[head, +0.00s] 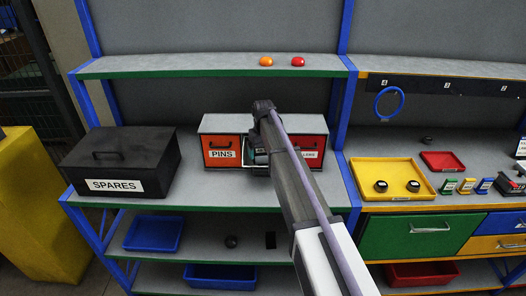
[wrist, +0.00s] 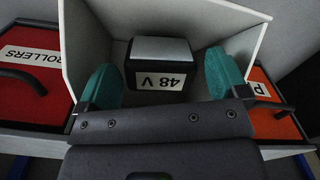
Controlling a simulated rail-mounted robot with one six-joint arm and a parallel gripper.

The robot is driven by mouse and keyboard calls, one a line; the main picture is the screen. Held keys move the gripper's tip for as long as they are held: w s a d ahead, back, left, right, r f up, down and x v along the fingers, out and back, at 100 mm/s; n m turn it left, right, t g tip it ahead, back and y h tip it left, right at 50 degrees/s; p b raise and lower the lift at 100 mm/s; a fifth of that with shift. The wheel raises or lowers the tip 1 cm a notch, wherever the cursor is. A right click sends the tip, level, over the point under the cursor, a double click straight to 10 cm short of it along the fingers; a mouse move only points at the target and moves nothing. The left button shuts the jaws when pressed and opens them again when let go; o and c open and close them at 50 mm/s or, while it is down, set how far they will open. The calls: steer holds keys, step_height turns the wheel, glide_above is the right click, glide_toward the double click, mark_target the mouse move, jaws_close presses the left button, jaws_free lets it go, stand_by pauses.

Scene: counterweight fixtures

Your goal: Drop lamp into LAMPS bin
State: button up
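My gripper (wrist: 160,85) is open, its two teal fingers spread wide. It reaches into the open middle compartment of a grey cabinet (head: 225,123) and also shows in the head view (head: 260,150), partly hidden by my arm. A black block with a grey top, labelled 48 V (wrist: 158,67), sits in that compartment, beyond and between the fingertips, with gaps on both sides. An orange dome (head: 266,61) and a red dome (head: 298,61) sit on the upper shelf; they look like lamp caps, but I cannot tell. No LAMPS label is readable.
The PINS drawer (head: 222,151) and ROLLERS drawer (wrist: 22,67) flank the compartment. A black SPARES box (head: 121,165) stands left. A yellow tray (head: 395,165) with black round pieces lies right. Blue bins (head: 153,233) sit lower. The shelf between SPARES and the cabinet is clear.

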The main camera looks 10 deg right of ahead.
mark_target(263, 153)
steer(key=shift+o, duration=0.6)
step_height(263, 153, up, 14)
steer(key=p, duration=1.3)
steer(key=s+m, duration=0.2)
steer(key=s, duration=3.3)
step_height(263, 153, down, 20)
steer(key=b, duration=1.9)
steer(key=shift+s, duration=0.15)
step_height(263, 153, down, 27)
steer(key=b, duration=2.7)
